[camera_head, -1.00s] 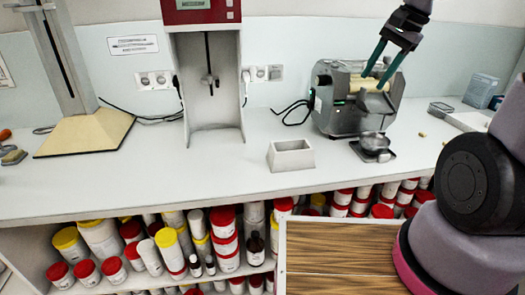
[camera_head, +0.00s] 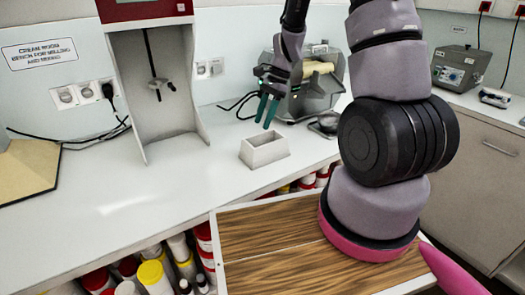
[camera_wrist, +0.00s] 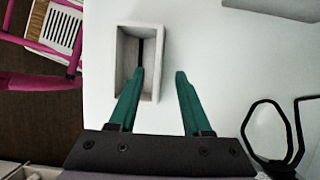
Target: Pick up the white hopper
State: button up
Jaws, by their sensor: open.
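The white hopper (camera_head: 264,149) is a small open-topped box with sloping sides. It stands upright on the white bench near its front edge. My gripper (camera_head: 267,110) is above it in the head view, with green fingers pointing down. In the wrist view the hopper (camera_wrist: 139,62) lies ahead, left of centre. There the two fingers of my gripper (camera_wrist: 160,73) are apart with nothing between them. The left fingertip overlaps the hopper's opening in the picture; the right one shows over bare bench. I cannot tell whether the left finger touches it.
A tall grey stand (camera_head: 155,90) is to the left. Black cable loops (camera_wrist: 272,135) lie on the bench. The bench left of the hopper is clear. Jars fill the shelf below.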

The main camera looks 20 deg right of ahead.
aim_at(259, 135)
jog(key=shift+x, duration=2.85)
jog(key=shift+s+d+f, duration=0.1)
jog(key=shift+d+f, duration=0.05)
jog(key=shift+f, duration=0.15)
grip_shut()
